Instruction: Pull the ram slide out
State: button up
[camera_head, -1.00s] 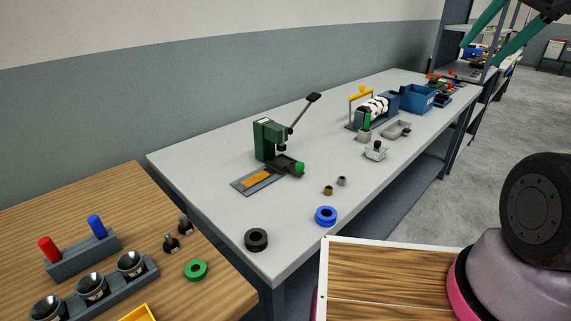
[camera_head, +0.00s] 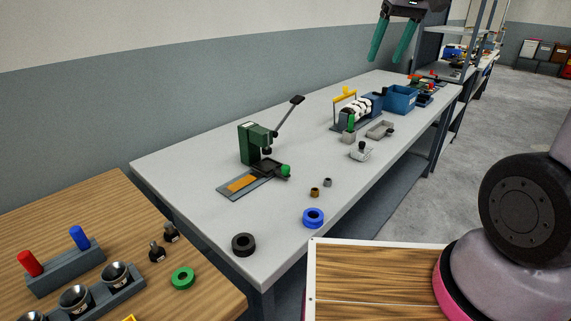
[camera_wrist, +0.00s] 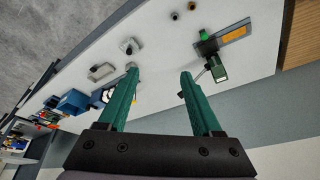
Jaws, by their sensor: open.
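A green press (camera_head: 256,143) with a raised black-ended lever stands on the grey bench. A dark slide with a green knob (camera_head: 286,170) sits at its base, on the side toward the bench's front edge. In the wrist view the press (camera_wrist: 218,72) and the green knob (camera_wrist: 203,35) show beyond the right finger. My gripper (camera_head: 393,43) is open and empty, high above the far part of the bench. It also shows in the wrist view (camera_wrist: 158,72), its two green fingers apart. It is well away from the press and touches nothing.
Near the press lie a black ring (camera_head: 243,245), a blue ring (camera_head: 313,218) and small bushings (camera_head: 315,192). Farther back stand a yellow-handled device (camera_head: 356,108) and a blue bin (camera_head: 400,99). A wooden table (camera_head: 75,215) with funnels is at left.

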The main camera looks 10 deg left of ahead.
jog(key=w+a+f+n+g, duration=0.2)
jog(key=w+a+f+n, duration=0.5)
jog(key=a+f, duration=0.45)
jog(key=n+g+h, duration=0.2)
jog(key=n, duration=0.2)
send_near(286, 167)
notch_tip(286, 167, down, 9)
jog(key=shift+d+r, duration=0.1)
jog(key=shift+r, duration=0.05)
jog(key=shift+c, duration=0.3)
grip_shut()
